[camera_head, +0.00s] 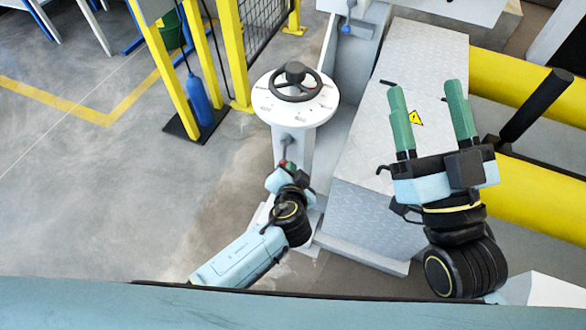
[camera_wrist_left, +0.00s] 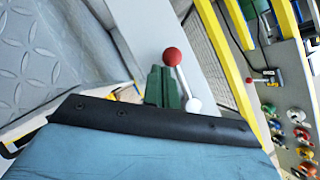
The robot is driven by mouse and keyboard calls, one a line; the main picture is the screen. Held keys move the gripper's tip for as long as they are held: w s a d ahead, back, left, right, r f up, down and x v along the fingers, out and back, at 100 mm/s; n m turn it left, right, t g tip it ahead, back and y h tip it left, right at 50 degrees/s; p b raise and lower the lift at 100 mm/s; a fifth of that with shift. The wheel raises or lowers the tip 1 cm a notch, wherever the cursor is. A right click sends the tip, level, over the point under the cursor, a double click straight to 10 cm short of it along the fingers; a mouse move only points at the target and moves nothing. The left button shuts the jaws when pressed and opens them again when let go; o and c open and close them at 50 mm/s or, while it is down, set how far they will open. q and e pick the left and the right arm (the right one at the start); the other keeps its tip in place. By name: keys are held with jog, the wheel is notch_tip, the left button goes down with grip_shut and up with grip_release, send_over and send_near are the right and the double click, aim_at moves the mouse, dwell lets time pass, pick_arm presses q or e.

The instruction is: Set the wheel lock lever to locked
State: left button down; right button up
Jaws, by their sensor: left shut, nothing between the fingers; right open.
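The wheel lock lever shows in the left wrist view as a red ball knob (camera_wrist_left: 172,57) on a thin metal rod that runs down to a white round hub (camera_wrist_left: 194,105). My left gripper (camera_wrist_left: 161,72) is shut and empty, its green fingers together just left of the rod and below the knob. I cannot tell whether they touch it. In the head view my left gripper (camera_head: 287,166) is at the front of the white pedestal (camera_head: 310,110), below the black handwheel (camera_head: 295,82), and mostly hides the lever. My right gripper (camera_head: 430,112) is open and empty over the grey patterned plate.
The grey patterned cover (camera_head: 385,165) lies right of the pedestal, with yellow rollers (camera_head: 540,190) beyond it. Yellow posts (camera_head: 234,55) and a blue bottle (camera_head: 198,97) stand behind left. The left floor is clear. Several colored knobs (camera_wrist_left: 296,116) show at the right of the left wrist view.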

pick_arm(q)
jog(key=shift+s, duration=0.15)
pick_arm(e)
jog(key=shift+r, duration=0.1)
pick_arm(q)
jog(key=p+v, duration=0.5)
jog(key=v, duration=0.8)
pick_arm(e)
jog(key=s+d+f+g+h, duration=0.1)
jog(key=d+f+g+h, duration=0.1)
jog(key=f+g, duration=0.4)
jog(key=s+d+f+g+h, duration=0.1)
jog(key=d+f+g+h, duration=0.1)
jog(key=f+g, duration=0.4)
notch_tip(320, 180, down, 6)
jog(key=shift+s+r+m+g, duration=0.2)
jog(key=shift+s+m+g, duration=0.1)
jog(key=shift+g, duration=0.1)
